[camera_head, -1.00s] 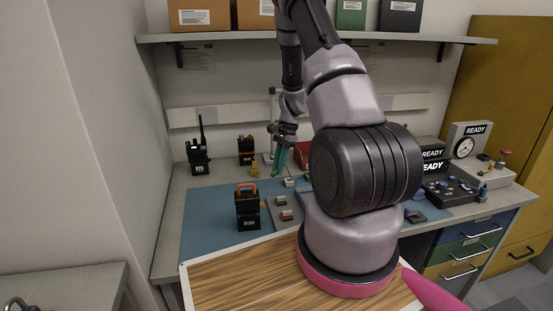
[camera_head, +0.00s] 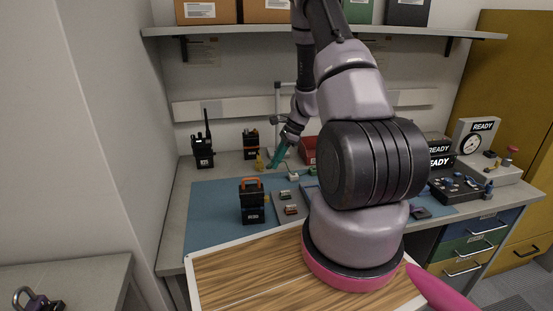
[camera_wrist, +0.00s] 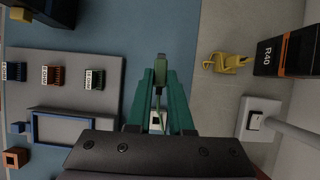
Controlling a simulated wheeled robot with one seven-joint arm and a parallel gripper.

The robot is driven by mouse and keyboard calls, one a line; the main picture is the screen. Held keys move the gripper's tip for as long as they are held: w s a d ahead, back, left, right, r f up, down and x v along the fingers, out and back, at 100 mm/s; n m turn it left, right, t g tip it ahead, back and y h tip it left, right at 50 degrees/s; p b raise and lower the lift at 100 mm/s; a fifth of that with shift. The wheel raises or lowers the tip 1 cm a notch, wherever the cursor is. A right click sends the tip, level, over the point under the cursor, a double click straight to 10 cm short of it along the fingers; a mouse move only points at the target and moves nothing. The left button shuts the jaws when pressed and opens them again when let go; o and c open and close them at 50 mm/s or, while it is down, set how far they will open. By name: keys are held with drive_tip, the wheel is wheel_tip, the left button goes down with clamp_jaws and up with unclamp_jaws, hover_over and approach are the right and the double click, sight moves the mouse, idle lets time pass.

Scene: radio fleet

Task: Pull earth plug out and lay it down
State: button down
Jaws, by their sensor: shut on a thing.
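My gripper (camera_head: 275,160) shows in the head view over the back of the blue mat, its green fingers tilted down to the lower left. In the wrist view the fingers (camera_wrist: 160,75) are nearly together. The tips are over the blue mat (camera_wrist: 150,25), beside the grey panel with labelled connectors (camera_wrist: 110,65). I cannot tell how high they are above the mat.
A yellow piece (camera_wrist: 228,62) lies right of the fingers, near the box marked R40 (camera_wrist: 285,45). A pole on a pale base (camera_wrist: 262,115) stands close by. A dark unit with an orange handle (camera_head: 251,205) stands on the mat. A radio (camera_head: 203,152) stands at the left.

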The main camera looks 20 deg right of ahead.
drive_tip(key=shift+f, duration=3)
drive_tip(key=c, duration=0.7)
unclamp_jaws()
drive_tip(key=shift+c, duration=0.2)
drive_tip(key=shift+d+r, duration=0.1)
drive_tip(key=shift+r, duration=0.05)
drive_tip(key=w+v, duration=0.1)
drive_tip(key=v, duration=0.9)
drive_tip(key=shift+s+r, duration=0.25)
drive_tip(key=shift+s, duration=0.25)
drive_tip(key=shift+d, duration=0.1)
